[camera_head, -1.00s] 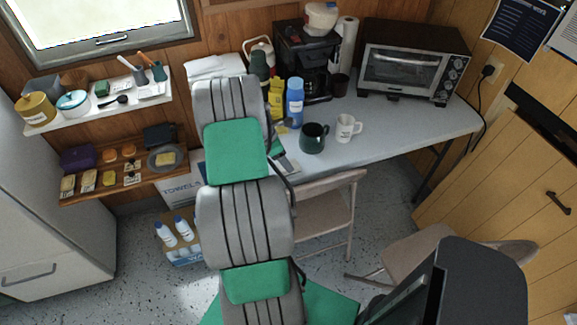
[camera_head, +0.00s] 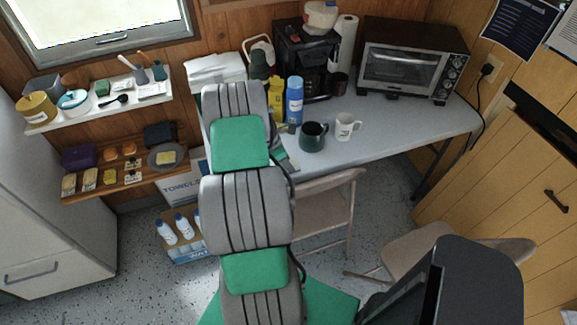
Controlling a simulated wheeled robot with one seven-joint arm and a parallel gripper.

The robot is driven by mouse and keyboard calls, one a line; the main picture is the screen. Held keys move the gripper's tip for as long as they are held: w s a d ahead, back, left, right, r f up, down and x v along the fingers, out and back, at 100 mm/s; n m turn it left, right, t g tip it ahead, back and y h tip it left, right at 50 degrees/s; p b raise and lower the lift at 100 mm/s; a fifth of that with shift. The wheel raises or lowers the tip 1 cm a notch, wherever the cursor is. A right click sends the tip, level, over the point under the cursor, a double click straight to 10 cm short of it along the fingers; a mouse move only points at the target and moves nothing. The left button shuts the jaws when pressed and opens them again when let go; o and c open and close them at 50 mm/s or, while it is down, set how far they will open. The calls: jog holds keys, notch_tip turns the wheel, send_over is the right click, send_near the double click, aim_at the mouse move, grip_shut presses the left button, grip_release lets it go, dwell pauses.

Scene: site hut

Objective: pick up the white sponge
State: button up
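I cannot clearly pick out a white sponge; the pale pieces on the wall shelves are too small to tell. A pale yellow sponge-like block (camera_head: 165,157) lies on a grey plate (camera_head: 154,164) on the lower wooden shelf. Several pale and yellowish blocks lie at that shelf's left front, one of them at the far left end (camera_head: 69,183). My grey and green arm reaches up the middle of the view to the table's left part and hides what is behind it. My gripper is not visible.
The table (camera_head: 405,128) holds a dark mug (camera_head: 313,137), a white mug (camera_head: 346,127), a blue bottle (camera_head: 294,101), a coffee maker (camera_head: 301,60) and a toaster oven (camera_head: 405,65). A folding chair (camera_head: 325,210) stands before it. The table's right front is clear.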

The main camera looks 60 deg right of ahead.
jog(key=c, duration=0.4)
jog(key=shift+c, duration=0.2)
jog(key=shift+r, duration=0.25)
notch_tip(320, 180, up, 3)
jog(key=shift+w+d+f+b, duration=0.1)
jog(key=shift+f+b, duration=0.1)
jog(key=shift+b, duration=0.55)
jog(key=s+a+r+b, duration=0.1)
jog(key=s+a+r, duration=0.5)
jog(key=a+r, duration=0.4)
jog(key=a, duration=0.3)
